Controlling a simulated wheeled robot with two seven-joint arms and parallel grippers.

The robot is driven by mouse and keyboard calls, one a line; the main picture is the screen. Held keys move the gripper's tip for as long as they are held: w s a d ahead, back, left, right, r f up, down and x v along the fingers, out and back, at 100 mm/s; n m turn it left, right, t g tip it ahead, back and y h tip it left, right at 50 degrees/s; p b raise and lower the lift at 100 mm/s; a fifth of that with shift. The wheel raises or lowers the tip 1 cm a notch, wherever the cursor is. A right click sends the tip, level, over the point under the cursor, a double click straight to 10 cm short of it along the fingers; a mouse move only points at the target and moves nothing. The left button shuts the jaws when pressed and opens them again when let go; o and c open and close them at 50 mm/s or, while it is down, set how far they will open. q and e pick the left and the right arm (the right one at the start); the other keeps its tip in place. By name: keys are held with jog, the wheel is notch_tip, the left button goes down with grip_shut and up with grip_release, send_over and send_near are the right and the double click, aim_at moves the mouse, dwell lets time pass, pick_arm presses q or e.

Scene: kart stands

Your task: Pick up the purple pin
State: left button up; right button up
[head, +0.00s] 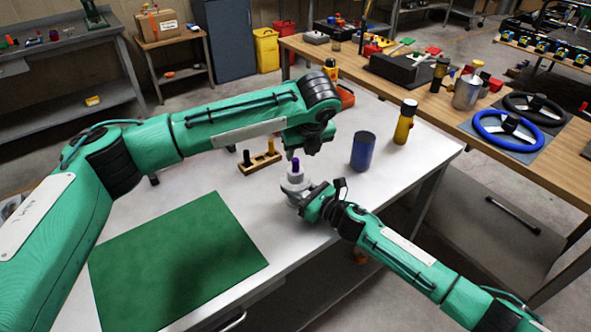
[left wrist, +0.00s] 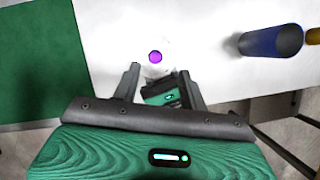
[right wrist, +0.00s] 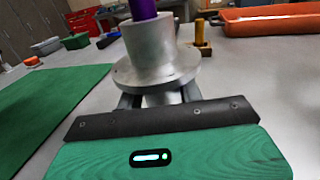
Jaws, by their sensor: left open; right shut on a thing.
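The purple pin (head: 295,164) stands upright in a grey metal flanged holder (head: 296,184) on the white table. The pin also shows from above in the left wrist view (left wrist: 155,57) and, cut off at the top, in the right wrist view (right wrist: 143,9). My right gripper (right wrist: 158,97) is shut on the lower part of the holder, below its flange. My left gripper (left wrist: 160,72) is open and points down above the holder. The pin shows just beyond its fingertips, between their lines, and no contact is visible.
A wooden block with pegs (head: 260,159) stands left of the holder. A blue cylinder (head: 362,150) and a yellow bottle (head: 404,122) stand to the right. An orange tray (right wrist: 275,20) lies behind. A green mat (head: 180,262) covers the near left; the table around it is clear.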

aim_at(296, 161)
pick_arm(q)
jog(key=x, duration=0.5)
jog(key=shift+a, duration=0.4)
grip_shut()
pick_arm(e)
jog(key=o, duration=1.3)
pick_arm(q)
notch_tip(296, 161, up, 10)
